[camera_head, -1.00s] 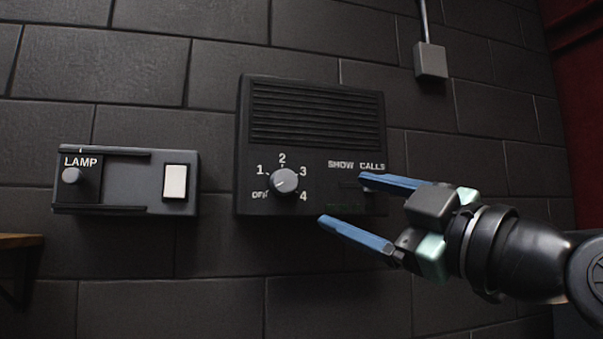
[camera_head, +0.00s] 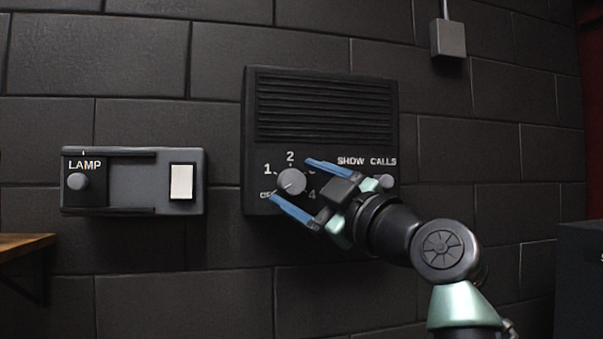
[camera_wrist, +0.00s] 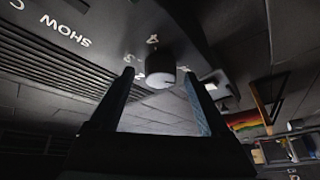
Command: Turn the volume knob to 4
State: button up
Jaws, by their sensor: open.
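The round grey volume knob (camera_head: 291,181) sits on the lower left of a black speaker panel (camera_head: 325,104) on the wall. The marks OFF, 1, 2 and 4 show around it; my upper finger partly covers the 3. A faint mark on the knob seems to point toward OFF. My gripper (camera_head: 290,179) is open, with one blue finger above right of the knob and the other below left. In the wrist view, the knob (camera_wrist: 159,71) shows between the two fingertips of my gripper (camera_wrist: 157,74), with gaps at both sides. I see no clear contact.
A lamp panel (camera_head: 133,160) with a round knob (camera_head: 77,181) and a white switch (camera_head: 181,182) is at the left. A SHOW CALLS knob (camera_head: 386,181) is just past my gripper. A wooden shelf (camera_head: 22,243) juts out lower left; a dark box (camera_head: 582,281) stands lower right.

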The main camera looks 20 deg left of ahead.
grip_shut()
dwell(0.5)
